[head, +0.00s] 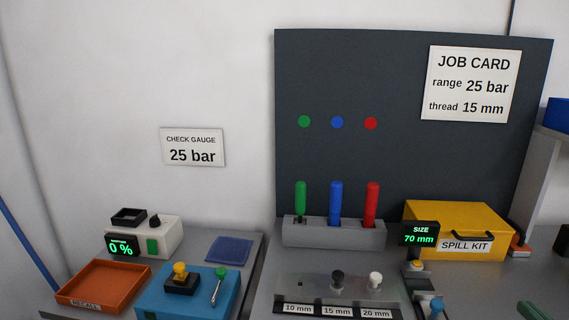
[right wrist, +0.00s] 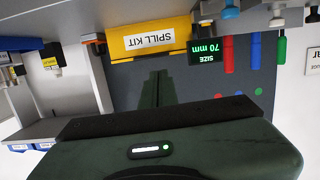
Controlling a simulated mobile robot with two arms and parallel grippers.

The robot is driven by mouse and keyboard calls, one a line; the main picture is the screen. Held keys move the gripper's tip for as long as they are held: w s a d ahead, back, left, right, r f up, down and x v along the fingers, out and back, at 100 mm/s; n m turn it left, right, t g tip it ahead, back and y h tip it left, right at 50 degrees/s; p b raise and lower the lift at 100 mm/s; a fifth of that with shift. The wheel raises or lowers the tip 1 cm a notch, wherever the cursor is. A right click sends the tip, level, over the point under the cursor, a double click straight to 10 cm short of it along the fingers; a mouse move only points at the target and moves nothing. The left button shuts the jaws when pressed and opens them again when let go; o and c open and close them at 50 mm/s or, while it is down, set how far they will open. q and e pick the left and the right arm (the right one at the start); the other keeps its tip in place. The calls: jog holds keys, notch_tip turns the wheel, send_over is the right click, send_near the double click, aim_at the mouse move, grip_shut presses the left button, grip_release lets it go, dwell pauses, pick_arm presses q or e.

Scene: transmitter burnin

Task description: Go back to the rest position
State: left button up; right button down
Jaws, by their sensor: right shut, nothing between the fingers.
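My right gripper (right wrist: 156,90) shows in the right wrist view, which is upside down. Its two dark green fingers lie together, shut with nothing between them. It is apart from the bench items and points toward the dark board and the yellow spill kit box (right wrist: 155,42). In the head view only a dark green piece of my right gripper (head: 540,311) shows at the bottom right edge; its fingertips cannot be made out there. My left gripper is not in the head view.
A grey rack (head: 333,233) holds green, blue and red handled tools below the dark board (head: 400,170). The spill kit box (head: 480,222) stands right of it, with a size display (head: 419,234) in front. An orange recall tray (head: 103,284) and a blue box (head: 200,292) stand at left.

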jog(key=s+a+f+n+g, duration=0.1)
jog(key=s+a+f+g, duration=0.2)
jog(key=a+f, duration=0.35)
jog(key=s+a+f+g, duration=0.2)
jog(key=a+f+g, duration=0.1)
jog(key=f, duration=0.7)
jog(key=s+a+f+n+g+y, duration=0.1)
jog(key=s+a+f+g, duration=0.2)
jog(key=s+a+f, duration=0.35)
jog(key=s+a+f+n+g+y, duration=0.1)
jog(key=s+a+f+g, duration=0.25)
jog(key=s+a, duration=0.55)
notch_tip(320, 180, down, 26)
jog(key=g, duration=0.1)
jog(key=s+d+f+g, duration=0.1)
jog(key=s+d+f, duration=0.1)
jog(key=s+f, duration=1.3)
jog(key=shift+s+d+p, duration=0.3)
jog(key=shift+s+d, duration=0.1)
jog(key=shift+s, duration=0.7)
jog(key=shift+g, duration=0.25)
